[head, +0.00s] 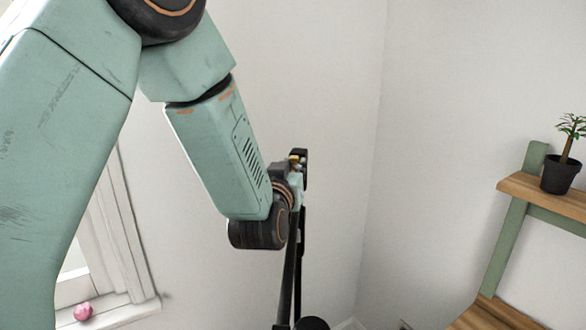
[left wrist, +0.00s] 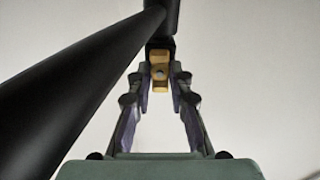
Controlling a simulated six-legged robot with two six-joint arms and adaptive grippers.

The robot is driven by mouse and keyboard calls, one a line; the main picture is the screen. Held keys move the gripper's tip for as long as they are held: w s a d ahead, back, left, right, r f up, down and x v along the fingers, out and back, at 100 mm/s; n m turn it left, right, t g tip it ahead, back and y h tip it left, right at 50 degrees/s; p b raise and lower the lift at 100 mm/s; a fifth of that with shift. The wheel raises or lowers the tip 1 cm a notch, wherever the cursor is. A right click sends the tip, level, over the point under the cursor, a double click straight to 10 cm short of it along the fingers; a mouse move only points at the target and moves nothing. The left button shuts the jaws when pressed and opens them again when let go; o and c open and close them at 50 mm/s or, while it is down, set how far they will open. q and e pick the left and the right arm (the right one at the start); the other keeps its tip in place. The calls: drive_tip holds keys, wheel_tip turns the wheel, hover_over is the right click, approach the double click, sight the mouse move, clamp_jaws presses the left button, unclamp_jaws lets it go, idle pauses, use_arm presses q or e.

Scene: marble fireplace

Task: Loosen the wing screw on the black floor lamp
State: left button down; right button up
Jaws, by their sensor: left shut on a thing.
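The black floor lamp shows in the head view as a slim dark pole (head: 288,275) below and behind my left wrist. In the left wrist view its black tube (left wrist: 75,92) crosses from the lower left to the top, close to my fingers. The brass-yellow wing screw (left wrist: 160,68) sits at the lamp's joint, between my fingertips. In the head view only a small yellow spot of it (head: 293,158) shows. My left gripper (left wrist: 160,82) is shut on the wing screw; it is mostly hidden behind my wrist in the head view. My right gripper is not in view.
A wooden shelf with a green frame (head: 515,186) stands at the right, bearing a potted plant (head: 562,174). A window sill (head: 120,312) with a pink round object (head: 82,312) is at the lower left. Pale walls meet in a corner behind the lamp.

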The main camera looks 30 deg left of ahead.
use_arm(q)
drive_tip(key=shift+n, duration=0.4)
drive_tip(key=c, duration=1.2)
unclamp_jaws()
drive_tip(key=shift+s+r, duration=0.1)
drive_tip(key=v, duration=0.7)
drive_tip(key=shift+s+d, duration=0.1)
drive_tip(key=shift+s, duration=0.05)
